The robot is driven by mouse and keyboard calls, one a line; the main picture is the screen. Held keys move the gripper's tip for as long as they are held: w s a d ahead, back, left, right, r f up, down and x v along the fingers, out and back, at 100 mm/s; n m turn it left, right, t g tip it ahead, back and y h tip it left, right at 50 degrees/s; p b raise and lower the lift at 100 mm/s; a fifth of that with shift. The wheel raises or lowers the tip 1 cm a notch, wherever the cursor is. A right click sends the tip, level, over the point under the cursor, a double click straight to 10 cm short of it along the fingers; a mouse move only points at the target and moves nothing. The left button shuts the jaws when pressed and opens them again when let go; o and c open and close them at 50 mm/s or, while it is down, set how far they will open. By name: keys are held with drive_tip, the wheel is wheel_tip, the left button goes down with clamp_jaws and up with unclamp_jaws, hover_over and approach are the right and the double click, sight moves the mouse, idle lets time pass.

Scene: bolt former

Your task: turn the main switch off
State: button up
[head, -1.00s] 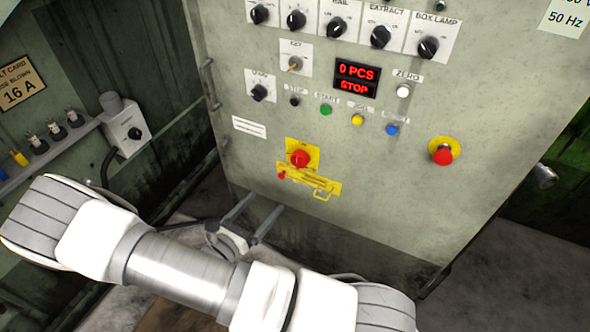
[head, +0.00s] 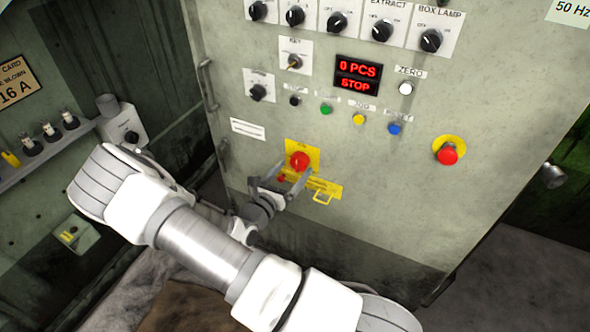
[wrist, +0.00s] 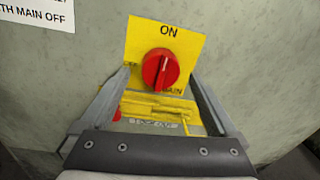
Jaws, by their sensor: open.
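The main switch is a red round knob (head: 299,161) on a yellow plate low on the grey-green cabinet door. In the wrist view the red knob (wrist: 160,68) shows a pale line on its grip, upright and leaning slightly right, toward the word ON above it. My gripper (head: 281,178) is open in front of the plate. In the wrist view the fingers of my gripper (wrist: 162,80) stand left and right of the knob, apart from it. I cannot tell how far the fingertips are from the plate.
A yellow hasp (head: 323,192) with a loop and a small red part sits just below the switch. A red emergency button (head: 448,154) is to the right. Selector knobs, coloured buttons and a red display (head: 357,75) reading 0 PCS STOP are above.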

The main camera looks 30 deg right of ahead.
drive_tip(key=shift+x, duration=0.9)
drive_tip(key=shift+c, duration=0.2)
drive_tip(key=c, duration=1.3)
